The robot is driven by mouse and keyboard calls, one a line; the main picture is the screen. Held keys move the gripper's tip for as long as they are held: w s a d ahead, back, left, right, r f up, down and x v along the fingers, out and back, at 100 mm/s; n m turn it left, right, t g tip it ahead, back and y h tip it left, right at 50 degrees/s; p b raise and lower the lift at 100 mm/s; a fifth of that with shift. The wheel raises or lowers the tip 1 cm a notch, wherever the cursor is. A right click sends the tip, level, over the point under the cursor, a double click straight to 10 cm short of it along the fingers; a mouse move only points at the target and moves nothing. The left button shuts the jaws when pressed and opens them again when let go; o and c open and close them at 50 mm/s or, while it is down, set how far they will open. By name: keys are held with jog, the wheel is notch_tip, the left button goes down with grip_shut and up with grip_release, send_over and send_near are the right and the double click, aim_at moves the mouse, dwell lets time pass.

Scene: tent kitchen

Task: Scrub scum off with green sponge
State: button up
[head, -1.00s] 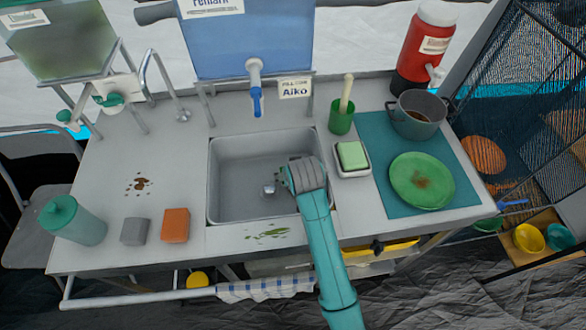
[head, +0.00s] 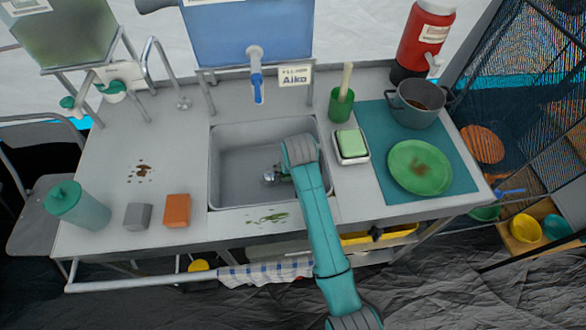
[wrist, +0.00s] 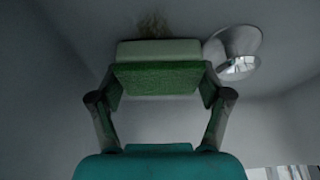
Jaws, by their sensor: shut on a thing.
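My gripper (wrist: 160,84) is shut on a green sponge (wrist: 157,76), with one finger on each side, in the wrist view. The sponge has a dark green face and a paler layer. A brownish scum patch (wrist: 153,25) shows on the grey sink surface just beyond the sponge's pale edge. Whether the sponge touches the surface, I cannot tell. In the head view my gripper (head: 284,174) is down inside the sink (head: 232,172), next to the drain (head: 269,177), and the arm hides most of it. The drain (wrist: 236,48) is right of the sponge in the wrist view.
A green smear (head: 267,216) lies on the counter before the sink and brown spots (head: 141,172) lie left. A white dish with a green block (head: 350,143), a green plate (head: 405,181) and a pot (head: 418,106) stand right. The tap (head: 257,88) hangs above the sink's back.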

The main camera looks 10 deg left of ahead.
jog(key=shift+w+a+r, duration=0.1)
jog(key=shift+w+a, duration=0.1)
jog(key=shift+w, duration=0.9)
jog(key=shift+w+a+r, duration=0.1)
jog(key=shift+w+a, duration=0.1)
jog(key=shift+w, duration=0.85)
jog(key=shift+r, duration=3)
jog(key=shift+r, duration=0.1)
notch_tip(320, 180, up, 3)
jog(key=shift+f, duration=0.1)
jog(key=shift+f, duration=0.1)
jog(key=shift+s+d+f, duration=0.1)
jog(key=shift+s+f, duration=0.05)
jog(key=shift+f, duration=0.85)
jog(key=shift+s+f, duration=0.2)
jog(key=shift+f, duration=0.75)
jog(key=shift+s+d+f, duration=0.1)
jog(key=shift+s+f, duration=0.05)
jog(key=shift+f, duration=0.85)
jog(key=shift+s+f, duration=0.1)
jog(key=shift+f, duration=0.55)
